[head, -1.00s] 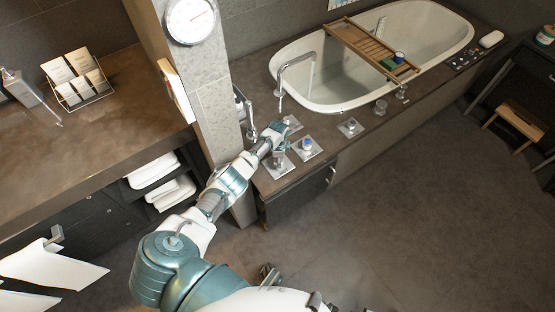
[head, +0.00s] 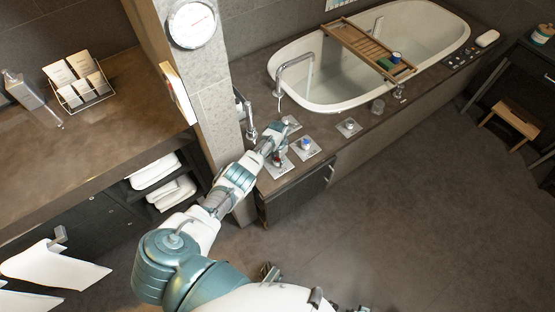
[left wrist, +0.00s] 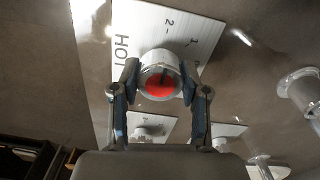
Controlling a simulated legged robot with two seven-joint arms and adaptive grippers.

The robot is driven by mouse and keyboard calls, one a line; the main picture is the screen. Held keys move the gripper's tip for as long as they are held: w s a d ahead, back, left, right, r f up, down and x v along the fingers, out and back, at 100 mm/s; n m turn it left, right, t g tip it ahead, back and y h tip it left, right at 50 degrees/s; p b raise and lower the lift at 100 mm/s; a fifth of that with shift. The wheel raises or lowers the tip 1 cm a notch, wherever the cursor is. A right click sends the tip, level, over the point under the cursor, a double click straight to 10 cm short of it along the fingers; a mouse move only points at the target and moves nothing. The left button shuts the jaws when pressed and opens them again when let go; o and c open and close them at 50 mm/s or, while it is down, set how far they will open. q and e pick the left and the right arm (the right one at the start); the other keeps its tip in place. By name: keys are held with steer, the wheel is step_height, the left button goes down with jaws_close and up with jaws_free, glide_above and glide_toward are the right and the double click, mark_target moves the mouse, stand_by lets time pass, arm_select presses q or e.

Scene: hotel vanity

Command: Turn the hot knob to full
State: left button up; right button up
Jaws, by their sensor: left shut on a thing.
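The hot knob (left wrist: 160,80) is a metal cylinder with a red cap and a dark mark on it. It stands on a pale metal plate (left wrist: 185,28) lettered HOT, with the figures 1 and 2 showing. My left gripper (left wrist: 160,72) is shut on the knob, one finger on each side. In the head view my left gripper (head: 279,157) is at the near corner of the tub deck and hides most of the knob.
A blue-capped knob (head: 305,144) stands just right of my gripper, and another knob (head: 348,125) is farther right. The bathtub (head: 345,105) with its wooden tray (head: 360,45) lies behind. A tiled pillar (head: 217,110) stands close left of my arm.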

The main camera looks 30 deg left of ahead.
arm_select(q)
steer(key=shift+w+r, duration=0.2)
steer(key=shift+w, duration=0.1)
steer(key=o, duration=1)
steer(key=shift+o, duration=0.7)
steer(key=shift+f, duration=0.2)
steer(key=shift+s+r, duration=0.1)
steer(key=shift+r, duration=0.05)
step_height(320, 180, up, 12)
steer(key=shift+f, duration=0.2)
